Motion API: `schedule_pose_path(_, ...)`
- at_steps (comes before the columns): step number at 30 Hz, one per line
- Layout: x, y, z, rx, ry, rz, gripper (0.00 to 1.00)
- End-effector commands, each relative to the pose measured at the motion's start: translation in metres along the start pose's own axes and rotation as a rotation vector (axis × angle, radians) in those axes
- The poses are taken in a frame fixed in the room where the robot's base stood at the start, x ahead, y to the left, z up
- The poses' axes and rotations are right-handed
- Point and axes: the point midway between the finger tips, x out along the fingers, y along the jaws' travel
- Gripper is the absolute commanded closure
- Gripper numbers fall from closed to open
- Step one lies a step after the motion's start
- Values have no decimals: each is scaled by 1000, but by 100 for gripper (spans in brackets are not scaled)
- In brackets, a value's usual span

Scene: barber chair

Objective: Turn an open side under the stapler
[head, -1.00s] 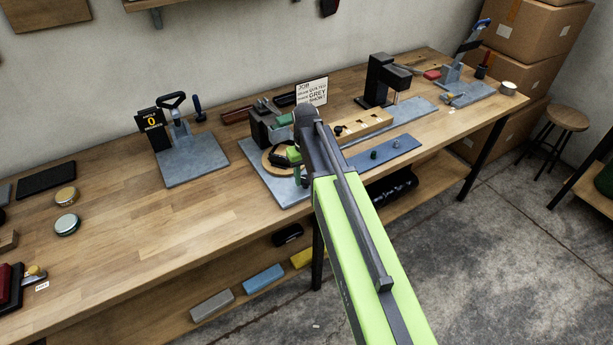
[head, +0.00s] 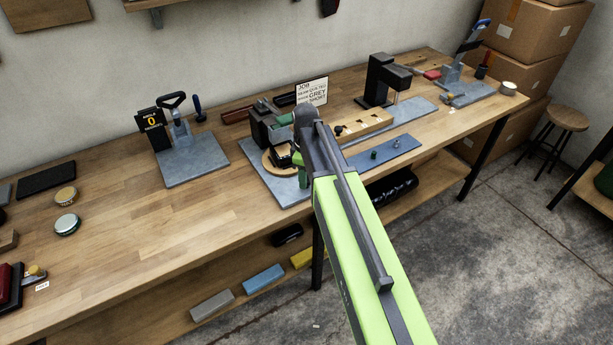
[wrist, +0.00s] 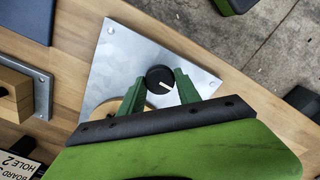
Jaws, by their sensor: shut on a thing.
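In the head view my arm hides the knob. The turntable's edge (wrist: 98,111) shows beside it in the wrist view.
A job card (head: 312,92) stands behind the stapler. A wooden block with holes (head: 362,125), a black press (head: 380,80) and a blue-grey mat (head: 385,153) lie to the right. A lever tool (head: 182,130) stands left.

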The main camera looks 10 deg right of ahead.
Motion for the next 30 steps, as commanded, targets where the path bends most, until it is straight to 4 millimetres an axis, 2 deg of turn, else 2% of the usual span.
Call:
schedule_pose_path(9,0,1,1,-80,-2,1,100)
schedule_pose_path(22,0,1,1,-89,-2,2,100)
schedule_pose_path(23,0,1,1,-89,-2,2,59)
schedule_pose_path(27,0,1,1,-88,-1,2,41)
schedule_pose_path(30,0,1,1,-88,-1,2,40)
